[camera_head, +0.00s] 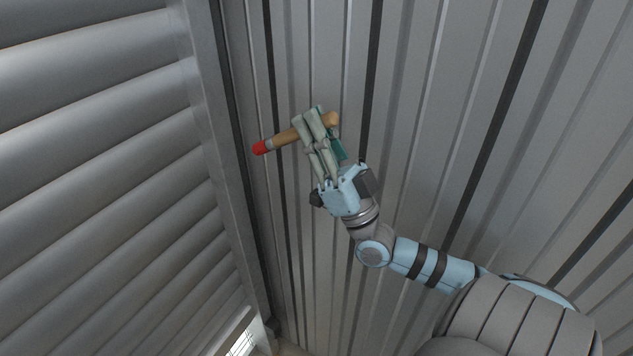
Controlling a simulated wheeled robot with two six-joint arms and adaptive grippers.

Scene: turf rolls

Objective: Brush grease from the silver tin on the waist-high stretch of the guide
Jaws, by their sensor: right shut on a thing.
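My right gripper (317,122) is shut on the wooden handle of a brush (288,137). The brush lies nearly level in the picture, its red tip (259,148) pointing left and slightly down. The guide (215,145) is the long grey metal strip with a dark edge, running down between the slatted shutter and the ribbed wall. The red tip shows just right of the guide's dark edge; I cannot tell whether it touches. The silver tin is not in view. My left gripper is not in view.
A grey slatted shutter (95,150) fills the left side. A ribbed grey metal wall (430,120) fills the middle and right, behind my right arm. A small bright grid (242,344) shows at the bottom, near the guide's lower end. No loose objects show around the gripper.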

